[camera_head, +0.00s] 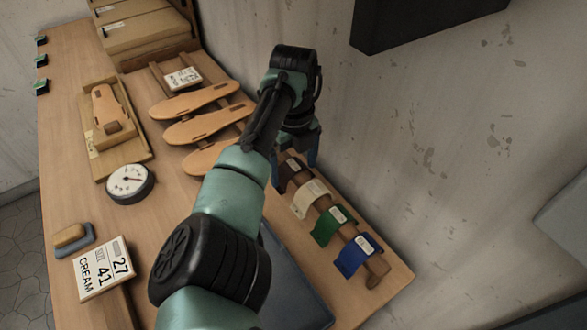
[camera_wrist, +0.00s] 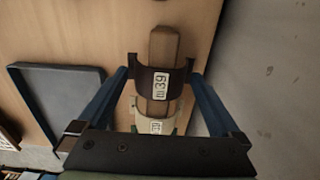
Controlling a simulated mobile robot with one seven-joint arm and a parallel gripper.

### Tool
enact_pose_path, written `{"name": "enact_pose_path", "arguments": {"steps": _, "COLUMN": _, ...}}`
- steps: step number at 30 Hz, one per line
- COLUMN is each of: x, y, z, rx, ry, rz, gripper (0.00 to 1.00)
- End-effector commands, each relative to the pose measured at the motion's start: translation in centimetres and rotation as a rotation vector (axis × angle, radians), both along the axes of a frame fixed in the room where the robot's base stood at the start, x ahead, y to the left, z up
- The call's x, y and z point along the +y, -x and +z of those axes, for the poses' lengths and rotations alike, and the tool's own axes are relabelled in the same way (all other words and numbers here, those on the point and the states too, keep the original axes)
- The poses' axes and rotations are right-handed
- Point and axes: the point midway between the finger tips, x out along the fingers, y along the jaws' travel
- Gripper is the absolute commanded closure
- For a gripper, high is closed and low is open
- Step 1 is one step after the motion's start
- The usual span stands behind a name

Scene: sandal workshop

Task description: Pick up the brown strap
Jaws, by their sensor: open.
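The brown strap (camera_wrist: 143,77) is dark, carries a white label reading 39, and lies curved over a wooden bar (camera_wrist: 165,45). In the head view the strap (camera_head: 285,173) is at the far end of the bar (camera_head: 378,267), partly hidden by my gripper (camera_head: 294,162). My gripper is open, with its blue fingers on both sides of the strap. I cannot tell the exact height of the fingertips over the strap.
A cream strap (camera_head: 303,205), a green strap (camera_head: 323,232) and a blue strap (camera_head: 348,261) hang along the same bar. The wall (camera_head: 450,120) is close on the right. A dark tray (camera_head: 300,290), several soles (camera_head: 197,130) and a dial (camera_head: 130,184) are on the bench.

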Motion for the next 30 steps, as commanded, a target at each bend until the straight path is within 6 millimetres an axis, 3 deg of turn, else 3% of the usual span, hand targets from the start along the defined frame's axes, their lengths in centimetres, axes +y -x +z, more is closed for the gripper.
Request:
{"name": "enact_pose_path", "arguments": {"steps": 5, "x": 0.0, "y": 0.0, "z": 0.0, "rx": 0.0, "ry": 0.0, "rz": 0.0, "gripper": 0.04}}
{"name": "enact_pose_path", "arguments": {"steps": 14, "x": 0.0, "y": 0.0, "z": 0.0, "rx": 0.0, "ry": 0.0, "rz": 0.0, "gripper": 0.57}}
{"name": "enact_pose_path", "arguments": {"steps": 23, "x": 0.0, "y": -0.1, "z": 0.7, "rx": -0.003, "ry": 0.001, "rz": 0.0, "gripper": 0.58}}
{"name": "enact_pose_path", "arguments": {"steps": 30, "x": 0.0, "y": -0.2, "z": 5.0, "rx": -0.006, "ry": 0.001, "rz": 0.001, "gripper": 0.58}}
